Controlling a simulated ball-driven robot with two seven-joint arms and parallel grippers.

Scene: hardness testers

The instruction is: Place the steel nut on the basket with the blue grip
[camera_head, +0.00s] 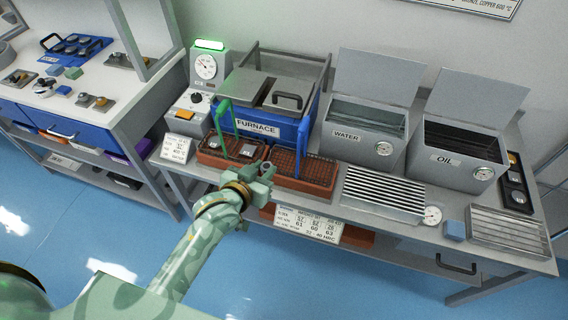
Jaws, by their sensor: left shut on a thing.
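My left gripper (265,173) is at the front of the bench, over the gap between two wire baskets. It is shut on a small grey thing, which looks like the steel nut (266,167); the fingers partly hide it. The basket with the blue grip (310,187) is just right of the gripper, and its mesh floor looks empty where it shows. Its blue grip (303,138) stands upright. The basket with the green grip (213,160) is to the left and holds small grey pieces. My right gripper is not in view.
The blue furnace (257,128) stands behind the baskets. The water tank (345,137) and oil tank (445,160) are to the right, with a slatted rack (383,195) before them. A white label card (176,148) stands at the left bench edge.

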